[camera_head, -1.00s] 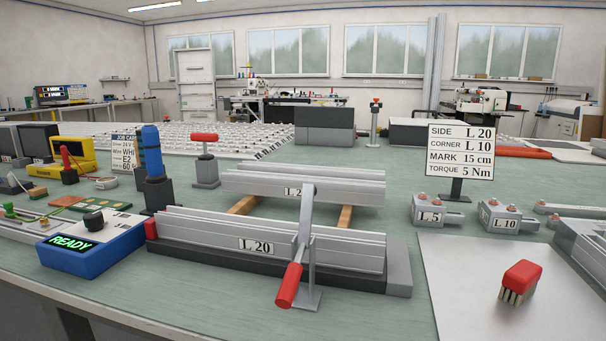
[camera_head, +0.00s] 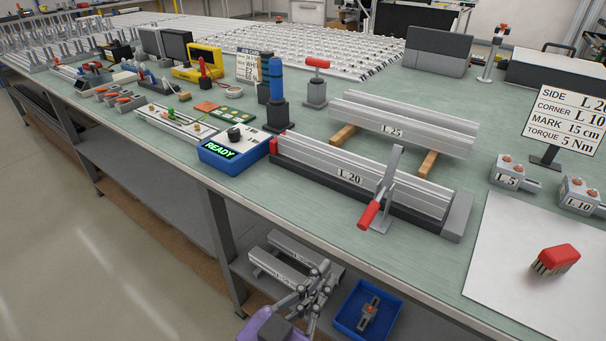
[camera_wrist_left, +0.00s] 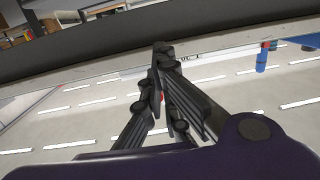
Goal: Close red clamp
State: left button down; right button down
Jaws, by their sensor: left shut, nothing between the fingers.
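The red clamp has a red handle (camera_head: 368,215) and an upright grey metal arm (camera_head: 390,175). It stands at the front of the aluminium profile labelled L 20 (camera_head: 320,168), toward its right end. The handle slants down toward the table's front edge. My left gripper (camera_head: 322,270) is at the bottom of the head view, in front of the table edge and lower than the clamp. It is shut and empty, well apart from the handle. Its dark fingers come together in the left wrist view (camera_wrist_left: 162,50), where I cannot make out the clamp. My right gripper is not in view.
The table's front edge (camera_head: 330,260) lies between my left gripper and the clamp. A shelf below holds grey profiles (camera_head: 285,258) and a blue bin (camera_head: 368,310). A blue READY box (camera_head: 232,150) is left of the profile. A red brush (camera_head: 556,258) lies on a pale sheet.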

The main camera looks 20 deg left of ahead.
pick_arm(q)
notch_tip(320, 180, up, 14)
jog(key=w+d+t+h, duration=0.1)
jog(key=d+t+h, duration=0.1)
jog(key=t, duration=0.3)
jog(key=shift+d, duration=0.4)
jog(key=shift+w, duration=0.1)
jog(key=p+x, duration=0.1)
jog(key=x, duration=0.9)
jog(key=shift+d+r, duration=0.1)
jog(key=shift+w+d+f, duration=0.15)
jog(key=shift+w+f, duration=0.15)
jog(key=shift+w, duration=0.25)
jog(key=shift+w+d+f, duration=0.2)
jog(key=shift+w+f, duration=0.15)
jog(key=shift+w, duration=0.25)
jog(key=shift+w+d+f, duration=0.15)
jog(key=shift+w+f, duration=0.05)
jog(key=shift+w, duration=0.35)
jog(key=shift+w, duration=0.1)
